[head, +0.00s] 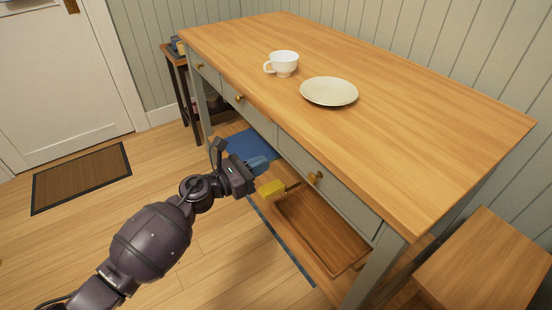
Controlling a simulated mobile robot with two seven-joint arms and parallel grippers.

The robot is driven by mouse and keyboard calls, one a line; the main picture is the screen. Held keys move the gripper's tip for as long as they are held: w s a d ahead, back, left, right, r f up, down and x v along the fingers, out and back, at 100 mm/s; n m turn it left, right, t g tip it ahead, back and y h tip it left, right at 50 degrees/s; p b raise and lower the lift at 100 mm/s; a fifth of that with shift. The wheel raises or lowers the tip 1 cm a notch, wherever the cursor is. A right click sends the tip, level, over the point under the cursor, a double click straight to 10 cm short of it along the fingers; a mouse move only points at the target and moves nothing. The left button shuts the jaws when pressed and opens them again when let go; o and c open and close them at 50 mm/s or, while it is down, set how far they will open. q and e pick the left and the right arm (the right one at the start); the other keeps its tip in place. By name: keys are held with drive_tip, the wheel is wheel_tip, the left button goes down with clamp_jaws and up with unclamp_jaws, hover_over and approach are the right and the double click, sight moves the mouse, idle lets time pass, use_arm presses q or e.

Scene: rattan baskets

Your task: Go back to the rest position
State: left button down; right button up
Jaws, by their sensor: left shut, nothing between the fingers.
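My left gripper (258,165) is in front of the table's drawers, below the tabletop, with its bluish fingers shut and empty. My left arm comes in from the lower left. A wooden table (440,125) with pale grey-green drawers fills the right half. My right gripper is out of the frame.
A white cup (284,63) and a cream plate (329,91) stand on the tabletop. A wooden stool (485,262) stands at lower right. The floor at left is open, with a brown mat (82,177).

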use_arm(q)
drive_tip(key=v, duration=0.6)
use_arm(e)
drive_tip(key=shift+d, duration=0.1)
use_arm(q)
drive_tip(key=s+a+f+n+t+y, duration=0.1)
drive_tip(key=s+a+f+n+y, duration=0.35)
drive_tip(key=s+n, duration=0.6)
drive_tip(key=s+a+f+n+t+y, duration=0.25)
drive_tip(key=s+a+n+y, duration=0.2)
drive_tip(key=s+n, duration=0.6)
drive_tip(key=s+a+f+n+y, duration=0.4)
drive_tip(key=s+a+f+n, duration=0.15)
drive_tip(key=n, duration=0.85)
drive_tip(key=s+a+n+g+y, duration=0.2)
drive_tip(key=s+a+n+g, duration=0.15)
drive_tip(key=s+n, duration=0.75)
wheel_tip(320, 180, up, 10)
drive_tip(key=s+t+p, duration=0.1)
drive_tip(key=s+p, duration=0.1)
drive_tip(key=p, duration=1.1)
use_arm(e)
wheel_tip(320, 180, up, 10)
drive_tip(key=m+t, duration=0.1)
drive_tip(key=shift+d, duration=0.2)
